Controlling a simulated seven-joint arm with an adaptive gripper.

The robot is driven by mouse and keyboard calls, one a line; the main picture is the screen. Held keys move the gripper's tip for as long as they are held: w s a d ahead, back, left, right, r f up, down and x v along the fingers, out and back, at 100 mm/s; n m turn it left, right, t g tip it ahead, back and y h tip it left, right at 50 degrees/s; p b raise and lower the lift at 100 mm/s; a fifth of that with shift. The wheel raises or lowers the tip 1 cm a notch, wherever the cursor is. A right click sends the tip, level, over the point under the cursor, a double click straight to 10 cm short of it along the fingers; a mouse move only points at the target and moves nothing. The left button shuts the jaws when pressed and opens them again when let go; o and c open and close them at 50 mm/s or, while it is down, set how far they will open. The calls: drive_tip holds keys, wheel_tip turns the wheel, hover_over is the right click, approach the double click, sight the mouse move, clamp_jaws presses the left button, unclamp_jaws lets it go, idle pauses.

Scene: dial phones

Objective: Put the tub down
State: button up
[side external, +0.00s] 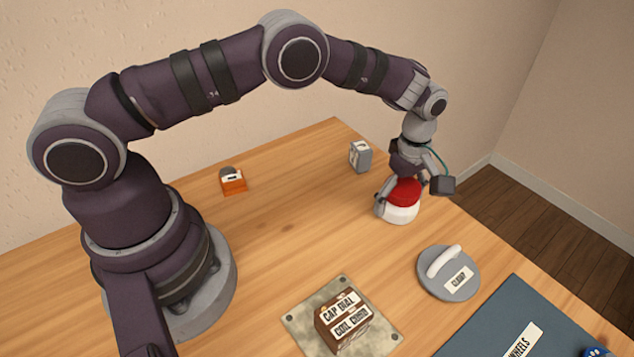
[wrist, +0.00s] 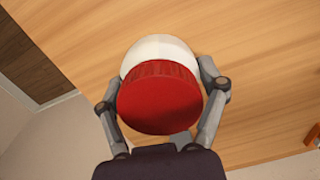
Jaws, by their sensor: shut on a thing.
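The tub (side external: 401,210) is white with a red lid and is upright at the right side of the wooden table. It also shows in the wrist view (wrist: 160,100), red top toward the camera. My gripper (side external: 403,200) points down over the tub and is shut on it, one finger on each side. In the wrist view both fingers (wrist: 162,88) press against its sides. I cannot tell whether the tub's base touches the table or hangs just above it.
A round grey lid labelled CLAMP (side external: 449,273) lies nearby, in front of the tub. A grey box (side external: 360,156) and an orange box (side external: 233,181) stand farther back. A brown block (side external: 342,327) sits on a metal plate (side external: 298,318). A dark mat (side external: 490,325) lies front right. The table's right edge is close to the tub.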

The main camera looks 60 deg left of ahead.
sight(403, 185)
drive_tip(key=o, duration=1.2)
wheel_tip(403, 185, up, 12)
drive_tip(key=shift+f, duration=0.1)
drive_tip(key=s+a+r+m+t, duration=0.4)
drive_tip(key=s+a+r+m, duration=0.2)
drive_tip(key=s+r+m, duration=0.45)
drive_tip(key=s+m, duration=0.2)
drive_tip(key=s+a+f+m+t, duration=0.1)
drive_tip(key=s, duration=0.2)
drive_tip(key=s+a+m, duration=0.1)
drive_tip(key=s+m, duration=0.1)
drive_tip(key=s, duration=0.1)
drive_tip(key=shift+f+m+t, duration=0.3)
drive_tip(key=shift+f+m, duration=0.05)
drive_tip(key=shift+f, duration=0.05)
